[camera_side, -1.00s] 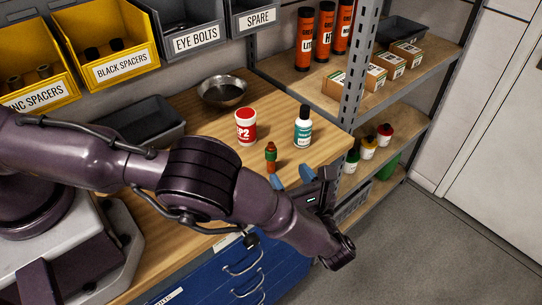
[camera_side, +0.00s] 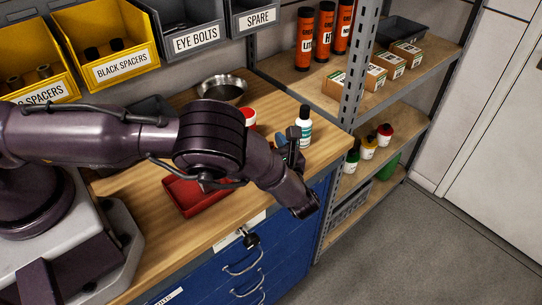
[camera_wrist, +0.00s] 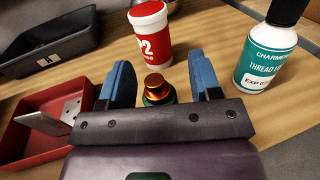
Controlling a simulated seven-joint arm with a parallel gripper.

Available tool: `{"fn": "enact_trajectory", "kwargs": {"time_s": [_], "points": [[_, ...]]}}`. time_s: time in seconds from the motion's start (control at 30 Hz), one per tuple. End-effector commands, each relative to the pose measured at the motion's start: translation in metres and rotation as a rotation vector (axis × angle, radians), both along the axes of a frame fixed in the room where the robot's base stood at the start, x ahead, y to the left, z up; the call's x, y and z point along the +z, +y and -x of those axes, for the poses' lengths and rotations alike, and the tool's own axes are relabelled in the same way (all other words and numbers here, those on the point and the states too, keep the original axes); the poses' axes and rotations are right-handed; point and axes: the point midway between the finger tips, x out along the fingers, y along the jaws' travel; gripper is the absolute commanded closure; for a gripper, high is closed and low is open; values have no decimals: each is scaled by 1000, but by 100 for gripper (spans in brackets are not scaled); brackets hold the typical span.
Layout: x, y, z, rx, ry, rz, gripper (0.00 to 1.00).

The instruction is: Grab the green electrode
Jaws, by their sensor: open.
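The green electrode (camera_wrist: 157,91) shows in the wrist view as a small upright piece with a copper-orange top and a green band below. It appears between the two blue fingers of my gripper (camera_wrist: 160,62), with gaps visible on both sides. Its lower part is hidden behind the dark gripper body. My gripper is open and holds nothing.
A red and white tub (camera_wrist: 151,38) stands just beyond the electrode, and a white-teal bottle (camera_wrist: 265,55) stands to the right. A red tray (camera_wrist: 40,140) holding a metal piece lies left, with a black bin (camera_wrist: 62,45) behind. A metal bowl (camera_side: 222,88) sits farther back.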

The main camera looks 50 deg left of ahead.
Motion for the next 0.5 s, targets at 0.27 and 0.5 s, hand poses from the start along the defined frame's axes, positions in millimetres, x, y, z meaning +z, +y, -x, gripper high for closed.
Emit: {"fn": "enact_trajectory", "kwargs": {"time_s": [0.27, 0.5], "points": [[0, -1, 0, 0, 0, 0, 81], [1, -1, 0, 0, 0, -1, 100]]}}
